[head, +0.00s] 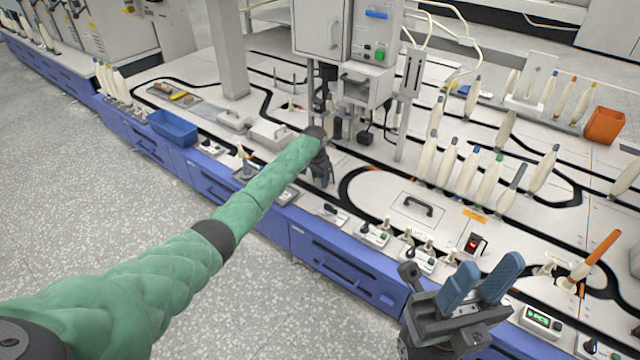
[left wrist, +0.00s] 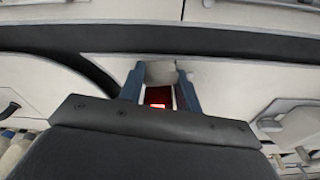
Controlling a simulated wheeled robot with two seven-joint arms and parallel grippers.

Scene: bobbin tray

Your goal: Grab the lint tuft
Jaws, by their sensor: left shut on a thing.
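My left gripper (head: 321,180) is at the end of the green-sleeved arm, low over the machine's white top, below the grey box on the column. In the left wrist view its two blue fingers (left wrist: 160,76) are shut on a small pale thing, which I take to be the lint tuft (left wrist: 160,71). Its fluffy texture is too small to make out. In the head view the gripper and arm hide it. My right gripper (head: 481,280) is at the lower right, its blue fingers apart and empty.
A red-lit part (left wrist: 158,97) shows between the left fingers, beyond or below the pale thing. Several bobbins (head: 467,170) stand to the right. A blue bin (head: 172,128) is at left, an orange bin (head: 604,125) at far right.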

